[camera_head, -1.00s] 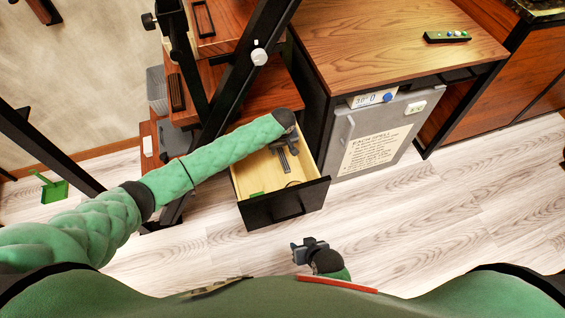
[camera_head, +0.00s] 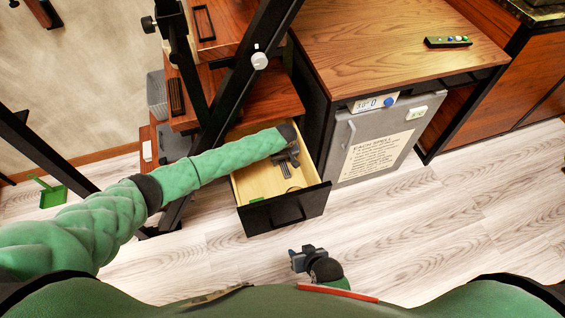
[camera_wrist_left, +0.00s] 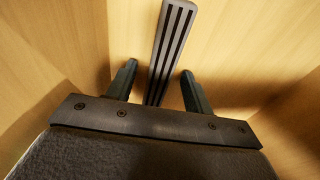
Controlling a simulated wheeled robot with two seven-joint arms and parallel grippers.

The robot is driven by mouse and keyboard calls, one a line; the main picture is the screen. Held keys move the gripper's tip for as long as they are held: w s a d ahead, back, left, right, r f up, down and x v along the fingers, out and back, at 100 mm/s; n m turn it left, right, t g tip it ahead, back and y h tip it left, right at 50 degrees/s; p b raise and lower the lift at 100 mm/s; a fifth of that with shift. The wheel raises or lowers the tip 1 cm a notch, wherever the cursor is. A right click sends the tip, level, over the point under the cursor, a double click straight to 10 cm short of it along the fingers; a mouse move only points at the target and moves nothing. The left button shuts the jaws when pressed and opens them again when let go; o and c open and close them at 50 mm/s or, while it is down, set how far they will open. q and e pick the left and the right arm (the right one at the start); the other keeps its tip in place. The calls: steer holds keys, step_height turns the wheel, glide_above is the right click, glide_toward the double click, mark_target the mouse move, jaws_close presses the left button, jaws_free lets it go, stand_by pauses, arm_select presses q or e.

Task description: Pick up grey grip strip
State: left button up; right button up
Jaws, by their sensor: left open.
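The grey grip strip (camera_wrist_left: 170,45), long and ribbed with dark grooves, lies on the pale wooden floor of the open drawer (camera_head: 285,214). In the left wrist view it runs between the two fingers of my left gripper (camera_wrist_left: 159,72), which is open and has a gap on either side of the strip. In the head view my left gripper (camera_head: 291,157) is inside the drawer, over the far end of the strip (camera_head: 286,172), and partly hides it. My right gripper (camera_head: 300,259) hangs in front of the drawer, apart from it, empty and seemingly open.
A small green thing (camera_head: 257,200) lies at the drawer's front left. The drawer walls are close around my left gripper. A grey cabinet (camera_head: 350,165) under a wooden top (camera_head: 385,50) stands right. Floor to the right is clear.

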arm_select(q)
steer(key=c, duration=1.1)
steer(key=shift+r, duration=0.15)
